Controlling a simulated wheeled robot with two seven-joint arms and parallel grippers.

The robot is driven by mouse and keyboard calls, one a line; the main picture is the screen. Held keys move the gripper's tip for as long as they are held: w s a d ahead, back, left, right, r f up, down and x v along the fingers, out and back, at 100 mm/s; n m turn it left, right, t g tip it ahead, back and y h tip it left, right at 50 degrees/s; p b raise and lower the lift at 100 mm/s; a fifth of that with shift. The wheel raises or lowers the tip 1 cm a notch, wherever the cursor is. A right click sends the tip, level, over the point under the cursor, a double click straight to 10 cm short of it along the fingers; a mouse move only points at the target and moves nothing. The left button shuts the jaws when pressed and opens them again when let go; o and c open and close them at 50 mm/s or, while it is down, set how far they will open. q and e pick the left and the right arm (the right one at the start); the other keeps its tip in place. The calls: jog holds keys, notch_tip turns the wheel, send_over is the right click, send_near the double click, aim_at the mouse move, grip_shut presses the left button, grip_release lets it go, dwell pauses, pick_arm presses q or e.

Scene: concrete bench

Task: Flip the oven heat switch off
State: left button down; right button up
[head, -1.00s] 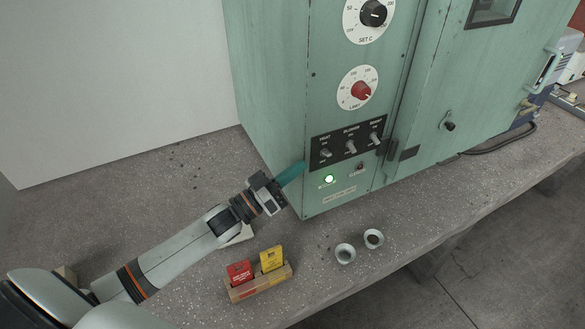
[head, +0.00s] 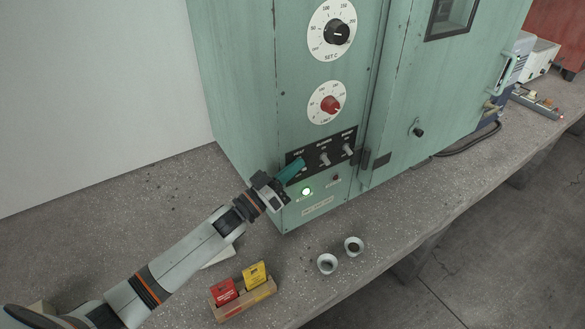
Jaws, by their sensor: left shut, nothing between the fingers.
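The green oven (head: 240,110) stands on the concrete bench. Its black switch panel (head: 334,156) carries three toggle switches, labelled heat, blower and a third I cannot read clearly. The heat switch is at the left end, mostly hidden behind my left gripper's teal fingers. The blower switch (head: 324,159) and the third switch (head: 347,149) are in plain view. My left gripper (head: 300,166) is shut and empty, with its fingertips at the heat switch; I cannot tell whether they touch it. A green lamp (head: 306,191) glows below the panel. My right gripper is not in view.
Above the panel are a red limit knob (head: 330,104) and a black set knob (head: 337,33). Two small cups (head: 327,264) and a wooden holder (head: 246,302) with red and yellow boxes stand on the bench in front. The oven door latch (head: 418,130) is to the right.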

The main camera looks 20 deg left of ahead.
pick_arm(q)
jog(key=shift+f+m+h+b, duration=0.1)
jog(key=shift+m+h+b, duration=0.25)
jog(key=shift+m, duration=0.45)
jog(key=shift+s+d+f+m+g+h+b, duration=0.15)
jog(key=shift+m+g+h+b, duration=0.25)
jog(key=shift+m, duration=0.3)
jog(key=m, duration=0.1)
jog(key=m+g+h+b, duration=0.1)
jog(key=m, duration=0.1)
jog(key=m+b, duration=0.1)
jog(key=shift+d+f+m+h, duration=0.1)
jog(key=shift+f+m+h, duration=0.25)
jog(key=shift+m, duration=0.05)
